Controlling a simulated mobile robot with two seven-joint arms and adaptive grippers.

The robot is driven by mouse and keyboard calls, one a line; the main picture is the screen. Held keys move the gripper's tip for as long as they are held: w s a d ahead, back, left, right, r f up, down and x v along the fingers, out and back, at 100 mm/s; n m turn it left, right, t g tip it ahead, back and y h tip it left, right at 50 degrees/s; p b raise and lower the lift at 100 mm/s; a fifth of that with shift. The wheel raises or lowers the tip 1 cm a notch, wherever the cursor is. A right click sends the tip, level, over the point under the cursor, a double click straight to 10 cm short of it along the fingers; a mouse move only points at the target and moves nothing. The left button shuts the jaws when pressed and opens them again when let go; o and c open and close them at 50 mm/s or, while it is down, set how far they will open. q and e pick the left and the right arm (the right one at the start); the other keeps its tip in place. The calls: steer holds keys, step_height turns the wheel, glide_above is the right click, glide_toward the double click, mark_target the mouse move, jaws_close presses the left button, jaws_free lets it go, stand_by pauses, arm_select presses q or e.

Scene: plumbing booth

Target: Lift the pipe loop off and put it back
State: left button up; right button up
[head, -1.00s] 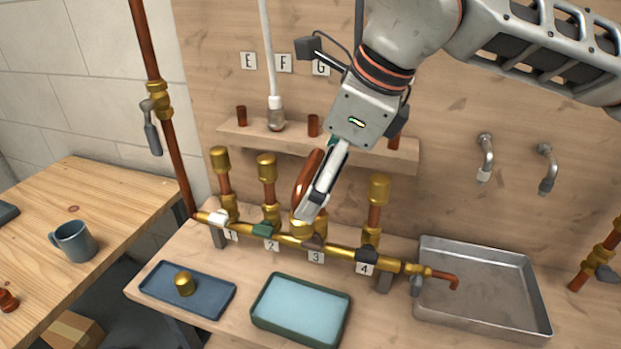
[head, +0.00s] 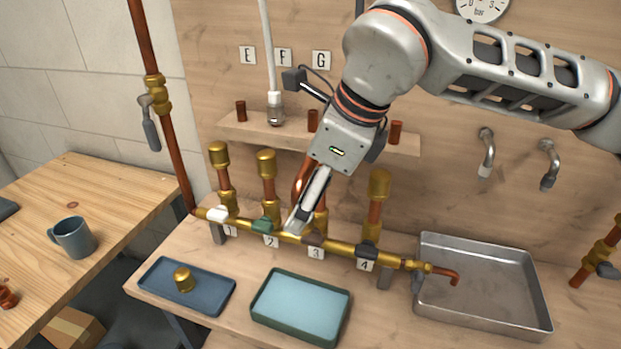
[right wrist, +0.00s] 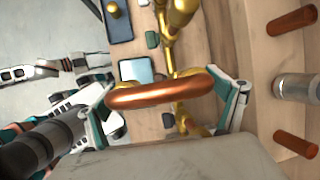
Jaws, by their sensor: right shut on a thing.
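The copper pipe loop (right wrist: 160,92) is held in my right gripper (right wrist: 172,100), with a finger at each end of it in the right wrist view. In the head view the loop (head: 299,178) shows partly behind my right gripper (head: 297,226), over the brass manifold (head: 340,247) around places 2 and 3. The fingers hide the loop's lower ends, so I cannot tell whether it touches the fittings. My left arm is outside the head view. Grey arm parts at the left of the right wrist view may include my left gripper (right wrist: 80,68); its jaws are unclear.
Brass-capped risers stand at place 1 (head: 220,165), place 2 (head: 267,175) and place 4 (head: 378,195), close to the gripper. A shelf (head: 255,137) with copper stubs is behind. A blue tray (head: 213,297), a green tray (head: 262,318) and a metal basin (head: 480,322) stand in front.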

arm_select(q)
steer(key=shift+s+f, duration=0.1)
steer(key=shift+s, duration=0.1)
arm_select(e)
steer(key=shift+r, duration=0.1)
arm_select(q)
step_height(320, 180, up, 8)
steer(key=w+p, duration=0.1)
steer(key=p, duration=0.6)
steer(key=shift+d+f, duration=0.2)
steer(key=shift+d, duration=0.1)
arm_select(e)
step_height(320, 180, up, 24)
steer(key=shift+r, duration=0.15)
